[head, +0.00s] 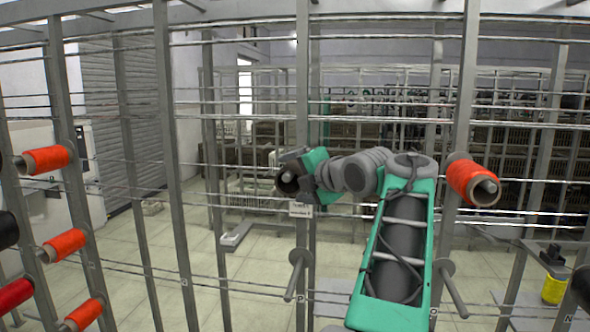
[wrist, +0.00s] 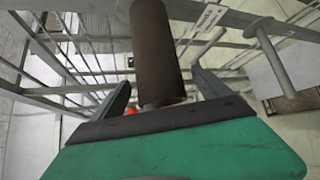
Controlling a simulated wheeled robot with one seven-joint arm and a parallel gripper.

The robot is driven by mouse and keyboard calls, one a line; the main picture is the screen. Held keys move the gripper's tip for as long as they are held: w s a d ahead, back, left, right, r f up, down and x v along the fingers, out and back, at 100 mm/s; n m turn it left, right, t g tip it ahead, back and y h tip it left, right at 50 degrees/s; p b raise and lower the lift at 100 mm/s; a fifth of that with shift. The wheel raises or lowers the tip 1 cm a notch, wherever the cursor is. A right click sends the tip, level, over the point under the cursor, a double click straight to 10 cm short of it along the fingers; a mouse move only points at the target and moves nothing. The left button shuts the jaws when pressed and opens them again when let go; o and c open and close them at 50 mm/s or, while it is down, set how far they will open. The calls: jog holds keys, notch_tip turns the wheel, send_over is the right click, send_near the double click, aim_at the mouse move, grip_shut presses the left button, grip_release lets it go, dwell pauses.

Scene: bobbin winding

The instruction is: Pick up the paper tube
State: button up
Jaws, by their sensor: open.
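The paper tube (wrist: 155,45) is a plain brown cylinder in the wrist view, running from the top edge down between my fingers. My gripper (wrist: 162,88) is open, with one finger on each side of the tube and a visible gap on both sides. In the head view, the tube (head: 287,183) shows as a dark round end at the middle post, partly hidden by my gripper (head: 296,174) and wrist. A small bit of orange shows near the tube's lower end in the wrist view.
A metal rack of posts and thin rails surrounds the arm. Orange bobbins (head: 45,159) sit on pegs at the left, and another orange bobbin (head: 470,182) is at the right. An empty peg (head: 298,272) sticks out below the tube. A yellow object (head: 553,288) stands at the far right.

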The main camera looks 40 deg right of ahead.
jog(key=shift+x, duration=0.9)
jog(key=shift+s, duration=0.1)
jog(key=c, duration=1.5)
jog(key=shift+r, duration=0.1)
